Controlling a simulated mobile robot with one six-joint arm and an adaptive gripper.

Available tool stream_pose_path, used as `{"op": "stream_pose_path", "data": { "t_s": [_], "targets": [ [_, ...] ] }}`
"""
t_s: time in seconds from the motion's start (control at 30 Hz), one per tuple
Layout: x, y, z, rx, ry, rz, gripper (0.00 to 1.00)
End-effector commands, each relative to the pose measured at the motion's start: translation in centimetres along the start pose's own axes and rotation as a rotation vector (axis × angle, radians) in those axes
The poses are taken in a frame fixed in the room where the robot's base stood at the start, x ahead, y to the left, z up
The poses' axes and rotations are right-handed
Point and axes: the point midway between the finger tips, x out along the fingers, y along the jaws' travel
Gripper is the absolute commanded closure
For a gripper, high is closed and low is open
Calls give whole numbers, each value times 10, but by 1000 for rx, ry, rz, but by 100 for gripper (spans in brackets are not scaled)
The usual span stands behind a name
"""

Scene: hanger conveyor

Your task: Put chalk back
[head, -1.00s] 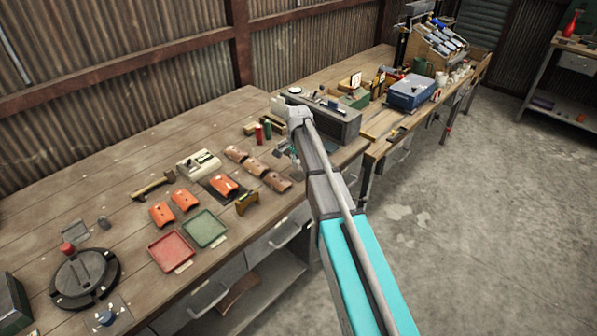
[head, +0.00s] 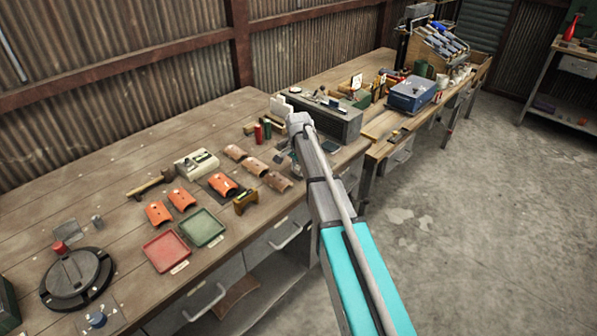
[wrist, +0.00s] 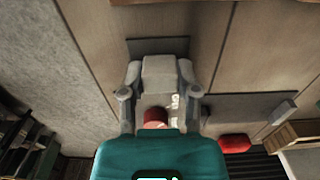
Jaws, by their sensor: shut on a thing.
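My gripper (wrist: 159,78) shows in the wrist view above the wooden bench. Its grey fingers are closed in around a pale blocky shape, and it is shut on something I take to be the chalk. The held piece is mostly hidden, so its outline is unclear. A red round part and a small white marking show between the fingers and my teal wrist. In the head view my own arm hides the gripper, which is near the front of the long grey box (head: 335,121). No separate piece of chalk can be made out on the bench.
The bench holds a red tray (head: 167,251), a green tray (head: 202,228), curved orange pieces (head: 158,213), a hammer (head: 152,184), a cream device (head: 197,164) and a dark round turntable (head: 76,279). A blue box (head: 412,95) stands farther right. The back left bench is clear.

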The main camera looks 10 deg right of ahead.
Motion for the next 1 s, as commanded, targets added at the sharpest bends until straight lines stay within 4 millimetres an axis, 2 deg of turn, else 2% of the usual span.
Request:
{"op": "stream_pose_path", "data": {
  "t_s": [0.37, 0.4, 0.57, 1.0],
  "targets": [
    [3, 0, 0, 0, 0, 0, 95],
    [3, 0, 0, 0, 0, 0, 55],
    [2, 0, 0, 0, 0, 0, 25],
    [2, 0, 0, 0, 0, 0, 24]
  ]
}}
